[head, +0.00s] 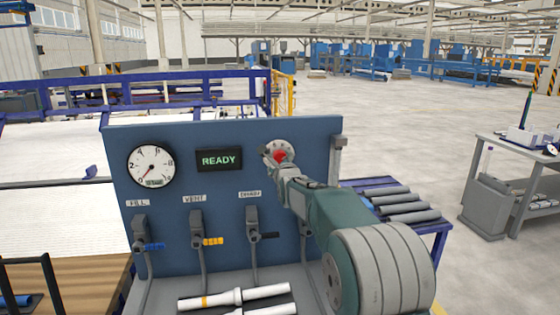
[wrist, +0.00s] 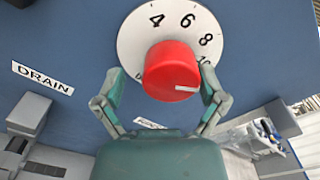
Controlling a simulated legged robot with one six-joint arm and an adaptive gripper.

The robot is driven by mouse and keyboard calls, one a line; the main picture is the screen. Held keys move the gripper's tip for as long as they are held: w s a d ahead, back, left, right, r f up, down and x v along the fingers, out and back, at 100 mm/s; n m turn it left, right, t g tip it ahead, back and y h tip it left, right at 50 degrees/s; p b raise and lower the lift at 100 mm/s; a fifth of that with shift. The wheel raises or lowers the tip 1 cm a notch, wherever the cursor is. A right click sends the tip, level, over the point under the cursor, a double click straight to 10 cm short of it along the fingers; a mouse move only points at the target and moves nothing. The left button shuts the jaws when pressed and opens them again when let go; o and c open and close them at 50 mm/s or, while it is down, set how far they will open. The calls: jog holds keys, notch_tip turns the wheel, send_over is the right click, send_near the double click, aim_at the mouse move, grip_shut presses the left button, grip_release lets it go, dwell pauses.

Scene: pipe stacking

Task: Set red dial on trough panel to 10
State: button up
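The red dial (wrist: 172,72) is a round knob on a white numbered disc on the blue trough panel (head: 180,135). In the wrist view the numbers 4, 6, 8 and 10 show. The dial's white mark points right and slightly down, near the 10; my right finger partly covers the scale there. The dial (head: 280,156) also shows in the head view, partly behind my gripper (head: 270,158). In the wrist view my gripper (wrist: 162,72) has its fingers spread on either side of the dial. A gap shows on the left; the right fingertip is close to or touching it.
The panel also bears a gauge (head: 151,165), a READY display (head: 219,160) and levers labelled FILL, VENT and DRAIN (head: 253,222). White pipes (head: 235,297) lie in front below. Grey pipes (head: 400,200) lie on a blue-framed rack at right.

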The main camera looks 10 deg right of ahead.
jog(key=shift+s+r, duration=0.1)
jog(key=shift+r, duration=0.25)
jog(key=shift+s, duration=0.2)
jog(key=s, duration=1.1)
jog(key=shift+s, duration=0.25)
jog(key=shift+f, duration=0.1)
jog(key=s+f+n+g, duration=0.4)
jog(key=s+n, duration=0.5)
jog(key=s, duration=0.4)
jog(key=s+f+n+g, duration=0.4)
jog(key=s+n, duration=0.5)
jog(key=s, duration=0.4)
jog(key=s+f+n+g, duration=0.4)
jog(key=s+n, duration=0.5)
jog(key=s, duration=0.5)
